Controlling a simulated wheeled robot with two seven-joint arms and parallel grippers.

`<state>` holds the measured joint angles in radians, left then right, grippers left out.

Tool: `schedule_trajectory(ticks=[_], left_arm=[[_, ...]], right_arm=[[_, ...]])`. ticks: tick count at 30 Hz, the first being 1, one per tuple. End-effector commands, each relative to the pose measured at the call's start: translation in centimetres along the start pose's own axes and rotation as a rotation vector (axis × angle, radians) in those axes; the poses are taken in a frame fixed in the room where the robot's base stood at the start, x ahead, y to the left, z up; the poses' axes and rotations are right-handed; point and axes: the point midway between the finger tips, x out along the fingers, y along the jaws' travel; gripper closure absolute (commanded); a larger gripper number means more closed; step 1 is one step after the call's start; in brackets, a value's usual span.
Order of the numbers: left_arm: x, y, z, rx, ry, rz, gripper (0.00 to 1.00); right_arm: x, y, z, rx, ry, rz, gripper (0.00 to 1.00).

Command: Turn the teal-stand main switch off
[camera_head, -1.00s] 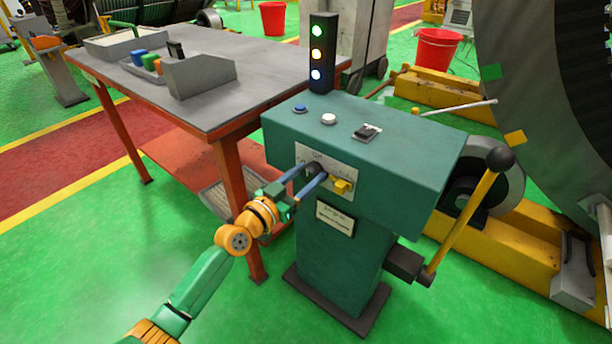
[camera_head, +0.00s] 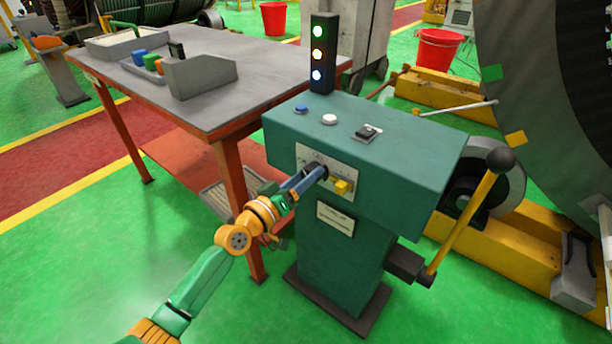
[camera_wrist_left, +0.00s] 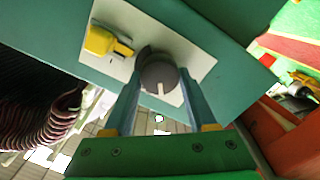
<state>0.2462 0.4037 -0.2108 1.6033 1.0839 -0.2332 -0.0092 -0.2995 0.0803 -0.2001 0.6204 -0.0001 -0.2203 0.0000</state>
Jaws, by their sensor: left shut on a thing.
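The teal stand (camera_head: 385,160) has a white plate on its front. A dark round switch knob with a white line is on that plate, clear in the left wrist view (camera_wrist_left: 158,72). My left gripper (camera_head: 316,173) is shut on this knob, one finger on either side; it also shows in the left wrist view (camera_wrist_left: 160,95). In the head view the fingers mostly hide the knob. A yellow switch (camera_head: 343,187) sits right beside the knob, apart from the fingers; it also shows in the left wrist view (camera_wrist_left: 107,41). My right gripper is not in view.
A grey-topped table (camera_head: 240,75) stands close on the left.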

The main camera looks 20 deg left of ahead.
Motion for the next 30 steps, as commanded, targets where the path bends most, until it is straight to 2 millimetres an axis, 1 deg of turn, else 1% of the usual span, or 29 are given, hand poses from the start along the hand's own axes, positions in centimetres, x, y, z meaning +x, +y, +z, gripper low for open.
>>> schedule_trajectory(ticks=[18,24,30], left_arm=[[0.00,-0.25,0.07,-0.579,0.000,-0.001,0.98],[0.00,-0.29,0.10,-0.737,0.000,0.000,0.98],[0.00,-0.33,0.13,-0.858,0.000,0.000,0.98]], right_arm=[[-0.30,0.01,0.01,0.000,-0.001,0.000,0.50],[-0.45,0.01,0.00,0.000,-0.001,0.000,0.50],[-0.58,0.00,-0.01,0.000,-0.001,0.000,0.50]])
